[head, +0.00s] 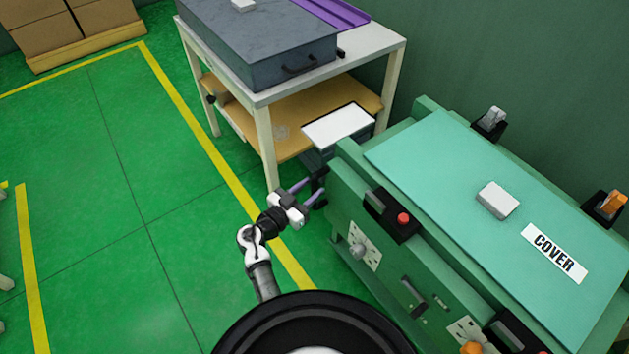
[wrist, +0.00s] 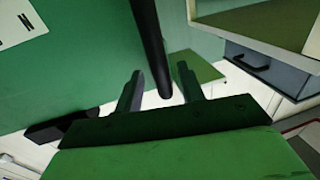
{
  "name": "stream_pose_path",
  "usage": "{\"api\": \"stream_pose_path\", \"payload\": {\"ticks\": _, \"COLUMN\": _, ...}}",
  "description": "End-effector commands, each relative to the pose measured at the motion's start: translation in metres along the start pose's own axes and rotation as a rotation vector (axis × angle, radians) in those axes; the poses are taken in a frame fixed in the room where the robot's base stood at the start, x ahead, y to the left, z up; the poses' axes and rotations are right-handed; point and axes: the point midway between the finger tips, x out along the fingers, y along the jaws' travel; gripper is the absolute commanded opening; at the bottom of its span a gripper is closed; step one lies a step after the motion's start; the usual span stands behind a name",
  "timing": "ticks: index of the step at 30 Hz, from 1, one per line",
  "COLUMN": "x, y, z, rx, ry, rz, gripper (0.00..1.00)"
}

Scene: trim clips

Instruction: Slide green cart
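The green cart (head: 345,192) stands at the right of the head view, with a teal top panel (head: 430,155) marked COVER. My gripper (head: 313,192) is at the cart's near-left end, low beside its side wall, with its purple-tinted fingers pointing towards a black handle (head: 320,178). In the wrist view a dark bar (wrist: 149,45), seemingly this handle, reaches down between my two spread fingers, which also show there (wrist: 160,88). Gaps show on both sides of the bar. The handle's far part is hidden in the head view.
A table (head: 265,140) with a grey case (head: 265,50) stands just beyond the cart's left end. The cart's side carries a red button (head: 403,218) and knobs. Green floor (head: 130,220) is clear at left.

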Motion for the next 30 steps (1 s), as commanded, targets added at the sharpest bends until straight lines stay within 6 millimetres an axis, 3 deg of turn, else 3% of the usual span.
{"api": "stream_pose_path", "payload": {"ticks": 6, "x": 0.021, "y": 0.000, "z": -0.001, "rx": 0.000, "ry": 0.000, "rz": 0.000, "gripper": 0.39}}
{"api": "stream_pose_path", "payload": {"ticks": 16, "x": 0.024, "y": -0.001, "z": 0.000, "rx": 0.000, "ry": 0.000, "rz": -0.001, "gripper": 0.39}}
{"api": "stream_pose_path", "payload": {"ticks": 25, "x": 0.024, "y": -0.001, "z": 0.000, "rx": 0.000, "ry": 0.000, "rz": -0.001, "gripper": 0.00}}
{"api": "stream_pose_path", "payload": {"ticks": 30, "x": 0.024, "y": -0.001, "z": 0.000, "rx": 0.000, "ry": 0.000, "rz": -0.001, "gripper": 0.00}}
